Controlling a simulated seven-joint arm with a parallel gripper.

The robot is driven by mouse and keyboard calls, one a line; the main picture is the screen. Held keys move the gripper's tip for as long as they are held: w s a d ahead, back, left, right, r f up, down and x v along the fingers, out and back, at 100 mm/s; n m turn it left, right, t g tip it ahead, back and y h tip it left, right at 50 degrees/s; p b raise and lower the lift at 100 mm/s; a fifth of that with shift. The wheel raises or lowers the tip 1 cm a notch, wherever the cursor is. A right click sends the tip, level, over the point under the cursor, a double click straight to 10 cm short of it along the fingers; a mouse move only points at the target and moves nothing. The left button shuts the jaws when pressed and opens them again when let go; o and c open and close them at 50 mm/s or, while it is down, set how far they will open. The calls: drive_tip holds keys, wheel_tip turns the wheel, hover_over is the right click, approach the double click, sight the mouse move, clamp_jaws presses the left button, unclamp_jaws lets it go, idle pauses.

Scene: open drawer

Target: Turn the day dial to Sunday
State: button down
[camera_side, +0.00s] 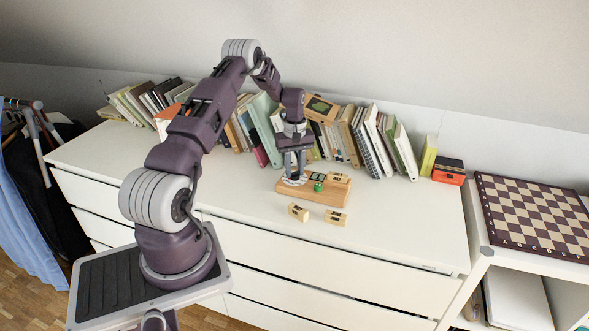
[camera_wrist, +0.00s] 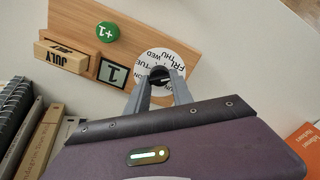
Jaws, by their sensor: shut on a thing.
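The wooden calendar base (camera_side: 312,199) lies on the white dresser and also shows in the wrist view (camera_wrist: 80,17). At its left end in the side view is the white day dial (camera_side: 290,182). In the wrist view the dial (camera_wrist: 183,58) shows day names, with FRI, THU, WED and TUE readable upside down; the rest is hidden by my fingers. My gripper (camera_wrist: 160,80) is above the dial, shut on its dark centre knob (camera_wrist: 159,75). In the side view my gripper (camera_side: 294,177) points straight down over the dial.
The base carries a green +1 button (camera_wrist: 107,32), a day-number display (camera_wrist: 112,73) and a JULY block (camera_wrist: 62,57). Two loose blocks, left (camera_side: 298,212) and right (camera_side: 336,217), lie in front. Books (camera_side: 372,140) stand behind. The dresser top (camera_side: 420,220) is clear at right.

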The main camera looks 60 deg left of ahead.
sight(296, 172)
drive_tip(key=m, duration=0.7)
drive_tip(key=shift+w, duration=0.1)
drive_tip(key=m, duration=0.6)
drive_tip(key=shift+m, duration=0.3)
idle(0.3)
drive_tip(key=c, duration=1.1)
unclamp_jaws()
drive_tip(key=shift+d, duration=0.1)
drive_tip(key=shift+r, duration=0.15)
wheel_tip(296, 172, up, 7)
drive_tip(key=shift+f, duration=0.1)
